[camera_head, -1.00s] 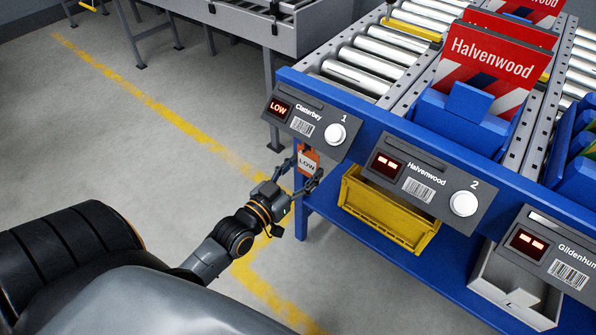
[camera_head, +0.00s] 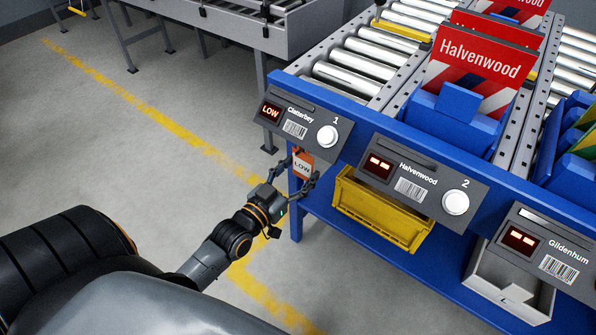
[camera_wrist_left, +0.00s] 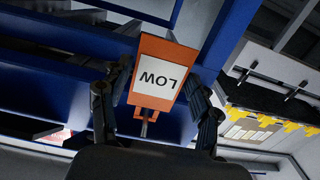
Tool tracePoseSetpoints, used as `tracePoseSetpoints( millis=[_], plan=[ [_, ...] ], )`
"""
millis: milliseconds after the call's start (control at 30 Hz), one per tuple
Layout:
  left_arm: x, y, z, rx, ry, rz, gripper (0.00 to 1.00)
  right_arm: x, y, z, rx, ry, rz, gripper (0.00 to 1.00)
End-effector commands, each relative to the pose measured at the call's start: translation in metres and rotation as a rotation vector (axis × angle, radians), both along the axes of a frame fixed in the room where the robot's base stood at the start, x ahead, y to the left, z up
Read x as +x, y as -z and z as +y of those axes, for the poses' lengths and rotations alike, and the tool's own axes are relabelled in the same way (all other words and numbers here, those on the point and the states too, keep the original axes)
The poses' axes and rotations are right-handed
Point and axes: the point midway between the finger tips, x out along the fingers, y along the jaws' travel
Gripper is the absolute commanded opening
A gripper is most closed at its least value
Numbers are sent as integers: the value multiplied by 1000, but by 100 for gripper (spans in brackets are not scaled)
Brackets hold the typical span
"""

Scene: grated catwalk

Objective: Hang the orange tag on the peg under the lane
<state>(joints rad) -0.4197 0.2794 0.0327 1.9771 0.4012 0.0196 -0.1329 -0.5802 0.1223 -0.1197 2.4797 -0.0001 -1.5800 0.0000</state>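The orange tag (camera_head: 303,164), with a white "LOW" label, is just below the front edge of the Clatterbey lane 1 panel (camera_head: 303,119). My left gripper (camera_head: 303,169) has its fingertips against the tag's two side edges. In the left wrist view the tag (camera_wrist_left: 160,75) appears upside down between the fingers (camera_wrist_left: 158,72). A small orange loop shows at its lower picture end, with a short grey rod, perhaps the peg, beside or through it; I cannot tell which. My right gripper is not in view.
The blue frame (camera_head: 297,215) stands close beside my left gripper. A yellow bin (camera_head: 382,215) sits right of it, below the Halvenwood panel (camera_head: 411,182). A grey bin (camera_head: 508,285) is further right. The floor left of the frame is open.

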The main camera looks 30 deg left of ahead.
Motion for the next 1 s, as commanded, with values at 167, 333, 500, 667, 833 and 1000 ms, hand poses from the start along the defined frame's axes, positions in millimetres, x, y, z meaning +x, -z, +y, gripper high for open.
tracePoseSetpoints(
  millis=[167,333,500,667,833,1000],
  plan=[
    [0,0,0,0,0,0,82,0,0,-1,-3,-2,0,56],
    [0,0,0,0,0,1,82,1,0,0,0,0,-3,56],
    [-11,2,1,0,0,4,82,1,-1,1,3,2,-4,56],
    [-40,2,3,0,1,6,82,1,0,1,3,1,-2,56],
    [-77,2,6,1,0,6,82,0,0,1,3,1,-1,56],
    [-104,1,8,0,0,4,82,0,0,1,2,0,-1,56]
  ],
)
